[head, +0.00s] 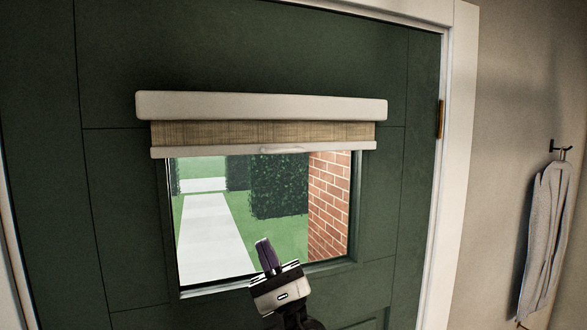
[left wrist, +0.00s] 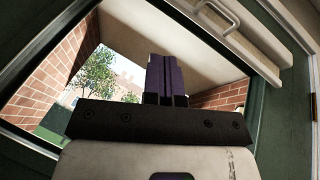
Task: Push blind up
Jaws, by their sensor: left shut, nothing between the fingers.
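The blind (head: 262,133) is a strip of tan woven fabric under a white cassette (head: 262,106) on the green door. Its white bottom bar (head: 220,151) hangs a little below the cassette, so most of the window is uncovered. A small handle (head: 284,149) sits on the bar, and it also shows in the left wrist view (left wrist: 222,16). My left gripper (head: 265,250) is shut and empty, in front of the lower part of the window, below the bar and apart from it. In the left wrist view its fingers (left wrist: 166,75) are together. My right gripper is not in view.
The green door (head: 110,200) has a white frame (head: 445,160) and a hinge (head: 440,118) at right. A grey garment (head: 545,235) hangs from a wall hook (head: 560,149) at far right. Through the window show a path, hedge and brick wall.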

